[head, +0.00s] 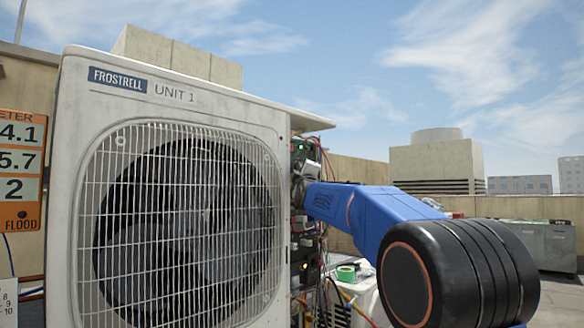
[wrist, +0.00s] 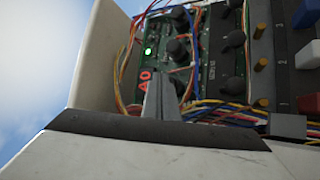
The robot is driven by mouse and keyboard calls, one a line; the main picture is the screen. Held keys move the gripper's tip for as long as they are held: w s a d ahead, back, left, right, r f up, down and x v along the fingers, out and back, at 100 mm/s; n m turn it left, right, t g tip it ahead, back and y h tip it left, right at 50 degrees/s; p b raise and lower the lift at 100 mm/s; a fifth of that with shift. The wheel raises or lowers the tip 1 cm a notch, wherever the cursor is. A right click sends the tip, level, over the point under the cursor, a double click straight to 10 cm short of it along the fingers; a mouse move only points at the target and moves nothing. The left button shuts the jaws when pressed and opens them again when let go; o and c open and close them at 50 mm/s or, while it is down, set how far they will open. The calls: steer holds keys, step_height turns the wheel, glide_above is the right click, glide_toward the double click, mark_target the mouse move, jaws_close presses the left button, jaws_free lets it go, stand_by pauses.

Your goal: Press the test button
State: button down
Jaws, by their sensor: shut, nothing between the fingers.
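The green control board (wrist: 205,62) sits in the open side of the condenser unit. It carries a lit green light (wrist: 148,51), a red display (wrist: 145,80) that seems to read A0, and round black parts (wrist: 178,49). I cannot tell which part is the test button; no label for it is readable. My gripper (wrist: 162,82) is shut and empty, its grey fingertips in front of the lower part of the board, beside the display. Whether it touches the board is unclear. In the head view my gripper is at the unit's right side, mostly hidden.
Coloured wires (wrist: 225,108) run along the board's lower edge and to its left. A panel with yellow knobs (wrist: 261,63) is to the right. The white condenser unit (head: 185,85) fills the head view's left. An orange meter (head: 22,165) stands left of it.

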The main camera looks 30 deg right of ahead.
steer(key=shift+s+d, duration=0.35)
steer(key=shift+s, duration=0.35)
steer(key=shift+d+r, duration=0.1)
